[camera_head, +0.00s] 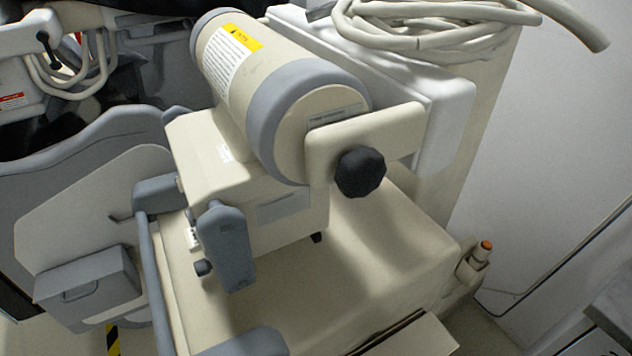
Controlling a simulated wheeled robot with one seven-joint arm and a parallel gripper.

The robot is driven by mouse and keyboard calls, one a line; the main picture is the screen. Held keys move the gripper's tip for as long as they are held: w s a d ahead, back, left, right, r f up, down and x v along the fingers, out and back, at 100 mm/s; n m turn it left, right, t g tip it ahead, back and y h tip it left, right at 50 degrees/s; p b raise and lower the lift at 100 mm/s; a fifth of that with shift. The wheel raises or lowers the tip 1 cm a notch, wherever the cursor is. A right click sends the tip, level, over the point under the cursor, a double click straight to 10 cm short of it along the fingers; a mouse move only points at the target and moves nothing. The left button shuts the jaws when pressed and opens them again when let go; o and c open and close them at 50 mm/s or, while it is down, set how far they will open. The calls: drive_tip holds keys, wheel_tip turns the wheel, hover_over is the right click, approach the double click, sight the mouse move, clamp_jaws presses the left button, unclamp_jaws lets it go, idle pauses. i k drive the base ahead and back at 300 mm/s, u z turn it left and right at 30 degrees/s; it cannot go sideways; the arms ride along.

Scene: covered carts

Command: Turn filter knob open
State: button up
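A black faceted knob (360,173) sits on a cream bracket (365,140) at the end of a cream and grey cylinder (270,90), in the middle of the head view. The cylinder lies tilted on a cream housing with a yellow warning label on its side. A smaller dark knob (203,268) shows low on the housing's left. No label says which knob is the filter knob. My gripper is not seen in this view.
The cream cart top (400,235) is bare right of the housing. A grey handle (230,245) sticks up at the front. Coiled pale hoses (430,30) lie at the top. An orange-tipped post (484,247) stands at right, near a white wall.

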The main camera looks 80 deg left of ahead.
sight(203, 267)
drive_tip(key=u, duration=3.45)
drive_tip(key=k, duration=0.35)
drive_tip(key=u, duration=1.05)
drive_tip(key=i, duration=0.8)
drive_tip(key=z, duration=0.2)
